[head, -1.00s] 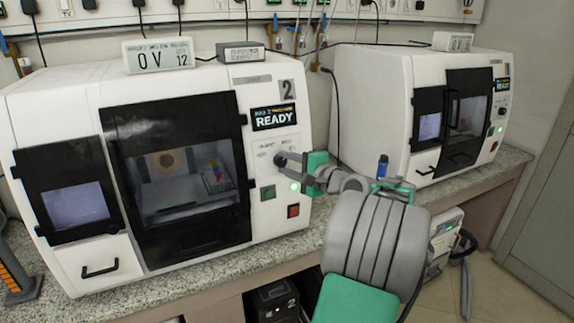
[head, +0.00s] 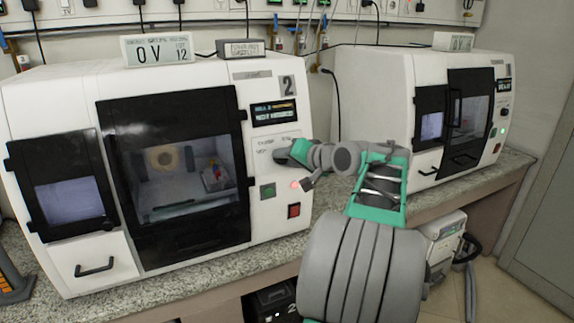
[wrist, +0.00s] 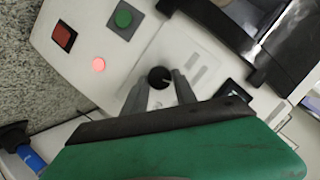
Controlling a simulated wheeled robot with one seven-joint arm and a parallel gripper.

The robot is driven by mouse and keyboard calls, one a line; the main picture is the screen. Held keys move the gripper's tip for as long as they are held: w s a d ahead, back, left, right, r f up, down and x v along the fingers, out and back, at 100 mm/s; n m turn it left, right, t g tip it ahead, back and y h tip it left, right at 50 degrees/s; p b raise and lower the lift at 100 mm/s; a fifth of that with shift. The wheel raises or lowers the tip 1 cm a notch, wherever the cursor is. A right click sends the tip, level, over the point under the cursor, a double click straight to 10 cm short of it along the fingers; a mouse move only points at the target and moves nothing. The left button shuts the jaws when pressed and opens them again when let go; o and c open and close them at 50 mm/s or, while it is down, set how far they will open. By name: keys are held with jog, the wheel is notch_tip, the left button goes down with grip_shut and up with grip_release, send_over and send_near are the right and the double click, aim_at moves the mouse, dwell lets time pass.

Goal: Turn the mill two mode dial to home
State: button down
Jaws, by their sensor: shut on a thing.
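Mill two (head: 75,105) is the white machine on the left with a "2" label. Its black mode dial (wrist: 160,77) shows in the wrist view, with a pale pointer mark on it. My gripper (wrist: 160,88) is shut on the dial, one grey finger on each side. In the head view my gripper (head: 284,155) is at the mill's right-hand panel and hides the dial. The mill's display (head: 273,111) has two lines, the lower perhaps "NOT HOMED". The indicator light (wrist: 99,65) glows red. The dial's printed labels are too small to read.
A green button (wrist: 124,18) and a red button (wrist: 62,38) sit near the dial. A second white mill (head: 375,100) stands to the right on the same speckled counter (head: 60,270). A small box (head: 240,48) rests on mill two.

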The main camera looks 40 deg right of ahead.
jog(key=shift+w+a+n+g+h+b, duration=0.15)
jog(key=shift+n+g+h+b, duration=0.35)
jog(key=shift+n+b, duration=1.25)
jog(key=shift+s+a+n+g+h+b, duration=0.15)
jog(key=shift+n+h+b, duration=0.65)
jog(key=shift+n+b, duration=0.95)
jog(key=shift+w+r+b, duration=0.1)
jog(key=shift+b, duration=0.3)
jog(key=c, duration=1)
grip_release()
jog(key=v, duration=0.7)
jog(key=shift+s+r+p, duration=0.15)
jog(key=shift+s+p, duration=0.15)
jog(key=shift+s, duration=0.05)
jog(key=shift+a, duration=0.15)
